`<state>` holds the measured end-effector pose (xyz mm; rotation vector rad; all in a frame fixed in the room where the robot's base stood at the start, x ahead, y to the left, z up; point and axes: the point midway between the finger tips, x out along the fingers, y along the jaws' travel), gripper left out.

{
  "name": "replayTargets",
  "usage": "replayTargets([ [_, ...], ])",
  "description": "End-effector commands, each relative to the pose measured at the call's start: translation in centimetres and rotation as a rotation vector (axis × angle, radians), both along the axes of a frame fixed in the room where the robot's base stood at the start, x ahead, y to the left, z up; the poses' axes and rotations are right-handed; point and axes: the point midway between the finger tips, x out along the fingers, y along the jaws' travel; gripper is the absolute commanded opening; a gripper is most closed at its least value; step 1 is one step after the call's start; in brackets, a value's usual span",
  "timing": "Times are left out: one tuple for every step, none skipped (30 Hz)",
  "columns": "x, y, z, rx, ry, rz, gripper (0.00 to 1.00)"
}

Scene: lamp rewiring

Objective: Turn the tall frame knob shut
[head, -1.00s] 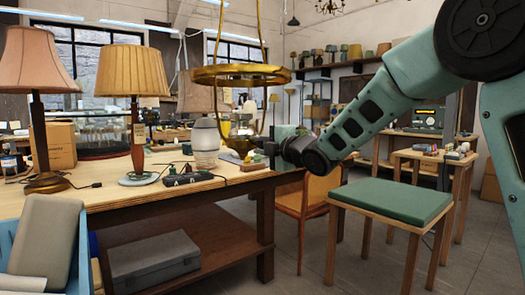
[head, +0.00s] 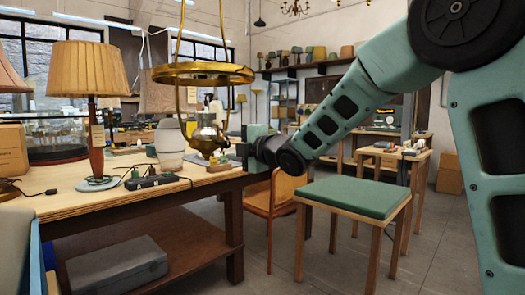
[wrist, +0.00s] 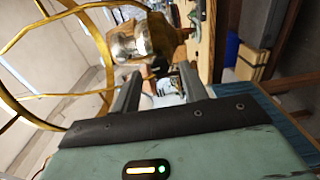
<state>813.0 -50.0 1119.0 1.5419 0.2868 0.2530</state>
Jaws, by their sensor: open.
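The tall brass frame (head: 203,75) hangs over the right end of the workbench in the head view, with a ring and a rounded brass lamp body (head: 207,141) below it. The wrist view shows its curved brass bars (wrist: 98,35) and a shiny metal fitting (wrist: 128,44) close up. My gripper (wrist: 160,72) is open, with its two fingers apart just below that fitting. A small brass part shows by the fingertips, but I cannot tell whether it is the knob or whether a finger touches it. In the head view my gripper is beside the lamp body, on its right.
The workbench (head: 75,207) holds a pleated-shade lamp (head: 92,70), a pale jar (head: 170,148) and a dark power strip (head: 152,181) left of the frame. A green-topped stool (head: 353,197) and an orange chair (head: 268,198) stand right of the bench.

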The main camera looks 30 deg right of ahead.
Motion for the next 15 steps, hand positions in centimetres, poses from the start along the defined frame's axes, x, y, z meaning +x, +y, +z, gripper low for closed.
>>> replayTargets([
  [-1.2, -0.5, 0.1, 0.0, -0.002, -0.002, 0.43],
  [-1.8, -0.7, 0.1, -0.002, -0.002, -0.002, 0.43],
  [-2.8, -1.0, 0.0, 0.0, 0.0, -0.001, 0.43],
  [-3.4, -1.3, 0.1, 0.001, -0.002, -0.002, 0.43],
  [-4.1, -1.5, 0.2, 0.0, -0.002, -0.002, 0.43],
  [-5.0, -1.8, 0.2, 0.0, -0.002, -0.001, 0.43],
  [-5.7, -2.1, 0.2, 0.0, -0.002, -0.002, 0.43],
  [-6.4, -2.3, 0.2, 0.0, -0.002, -0.002, 0.43],
  [-7.2, -2.6, 0.2, -0.001, -0.001, -0.002, 0.43],
  [-7.9, -2.9, 0.2, 0.001, -0.002, -0.002, 0.43],
  [-8.5, -3.1, 0.3, 0.0, -0.002, -0.002, 0.43],
  [-9.3, -3.4, 0.3, -0.001, -0.003, -0.002, 0.43],
  [-9.8, -3.6, 0.3, 0.0, -0.002, -0.002, 0.43],
  [-10.3, -3.7, 0.3, 0.0, -0.002, -0.001, 0.43],
  [-11.0, -3.9, 0.3, -0.001, -0.001, -0.001, 0.43],
])
